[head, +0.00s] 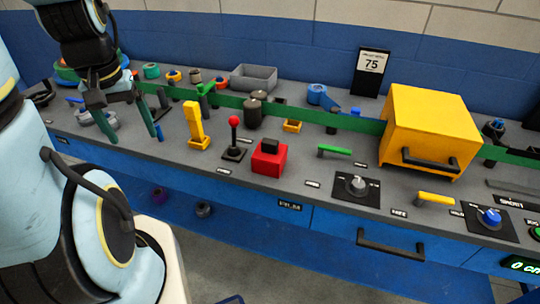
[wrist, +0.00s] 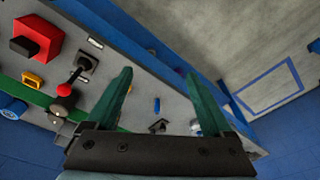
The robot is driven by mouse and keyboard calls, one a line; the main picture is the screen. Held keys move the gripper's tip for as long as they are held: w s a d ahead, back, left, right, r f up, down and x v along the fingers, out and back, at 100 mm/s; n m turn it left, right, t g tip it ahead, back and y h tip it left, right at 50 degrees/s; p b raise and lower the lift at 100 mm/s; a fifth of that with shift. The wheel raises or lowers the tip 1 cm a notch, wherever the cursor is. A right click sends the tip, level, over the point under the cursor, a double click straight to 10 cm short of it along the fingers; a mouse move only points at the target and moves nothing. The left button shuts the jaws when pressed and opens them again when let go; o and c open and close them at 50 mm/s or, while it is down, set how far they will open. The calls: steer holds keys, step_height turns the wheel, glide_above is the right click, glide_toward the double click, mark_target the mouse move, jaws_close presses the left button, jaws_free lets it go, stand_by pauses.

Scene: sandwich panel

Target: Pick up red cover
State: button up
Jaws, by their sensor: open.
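The red cover (head: 269,162) is a small red box with a dark block on top, standing near the front middle of the grey bench top. It also shows in the wrist view (wrist: 44,34), at the upper left. My gripper (head: 133,139) is open and empty over the left part of the bench, well to the left of the red cover. In the wrist view, my gripper's (wrist: 158,75) two green fingers are spread wide with nothing between them. The red cover lies outside the fingers, to their left.
A red-knobbed lever (head: 233,140) and a yellow upright handle (head: 195,126) stand between my gripper and the red cover. A green rail (head: 330,117) runs along the bench behind. A yellow box (head: 428,125) stands at right. A blue drawer front (head: 390,250) is below.

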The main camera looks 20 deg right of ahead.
steer(key=d+m+b, duration=0.1)
steer(key=d, duration=0.1)
steer(key=w+d+f+m+b, duration=0.1)
steer(key=d+m, duration=0.1)
steer(key=w+d+m+b, duration=0.1)
steer(key=d+m, duration=0.1)
steer(key=shift+w+f, duration=0.2)
steer(key=shift+f, duration=0.15)
steer(key=shift+c, duration=1.2)
steer(key=m+g+b, duration=0.2)
steer(key=m+b, duration=0.6)
steer(key=m, duration=1.2)
glide_toward(270, 141)
steer(key=shift+d+f, duration=0.1)
steer(key=shift+d, duration=0.1)
step_height(270, 141, down, 10)
steer(key=shift+s+a+f+p, duration=0.1)
steer(key=shift+a+p, duration=0.05)
steer(key=shift+p, duration=0.8)
jaws_close()
